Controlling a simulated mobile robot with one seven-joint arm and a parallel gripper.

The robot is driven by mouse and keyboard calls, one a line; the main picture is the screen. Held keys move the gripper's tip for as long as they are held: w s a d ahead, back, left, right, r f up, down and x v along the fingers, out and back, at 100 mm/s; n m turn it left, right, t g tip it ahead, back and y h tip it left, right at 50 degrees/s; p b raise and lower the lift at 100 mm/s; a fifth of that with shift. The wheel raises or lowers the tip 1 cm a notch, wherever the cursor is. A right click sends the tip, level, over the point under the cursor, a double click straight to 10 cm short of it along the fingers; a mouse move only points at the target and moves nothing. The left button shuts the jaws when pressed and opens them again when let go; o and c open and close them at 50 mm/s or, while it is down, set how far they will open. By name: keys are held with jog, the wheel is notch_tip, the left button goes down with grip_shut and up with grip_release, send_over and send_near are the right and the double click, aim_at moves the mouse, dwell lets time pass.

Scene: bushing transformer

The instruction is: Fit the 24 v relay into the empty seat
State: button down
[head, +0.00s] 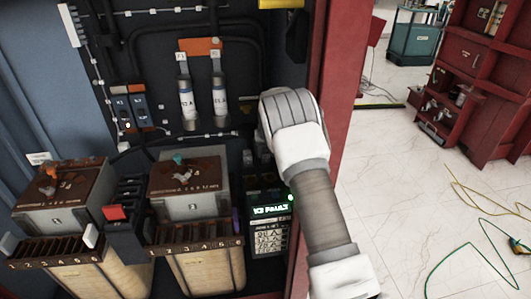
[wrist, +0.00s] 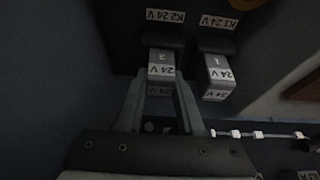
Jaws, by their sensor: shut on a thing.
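My gripper (wrist: 158,95) is shut on a grey 24 V relay (wrist: 161,58) marked 2, with one finger on each side of it. The relay is in line with the seat under the label K2 24 V (wrist: 165,15), and its far end meets the dark panel there. I cannot tell how deep it sits. A like relay (wrist: 215,66) marked 1 stands to its right, under the label K1 24 V (wrist: 219,22). In the head view my arm hides the gripper, both relays and the seat.
A small display (head: 270,211) reads what looks like K2 FAULT, with a green light beside it. Two fuses (head: 203,102), a red cabinet post (head: 335,100) and two brown-topped units (head: 190,180) stand close by. The floor at right is mostly clear, with loose cables.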

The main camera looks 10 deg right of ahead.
jog(key=shift+f, duration=0.15)
jog(key=c, duration=0.5)
grip_release()
jog(key=shift+r, duration=0.2)
jog(key=shift+r, duration=0.2)
jog(key=p+v, duration=0.1)
jog(key=v, duration=1)
jog(key=shift+s+r, duration=0.25)
jog(key=shift+r, duration=0.05)
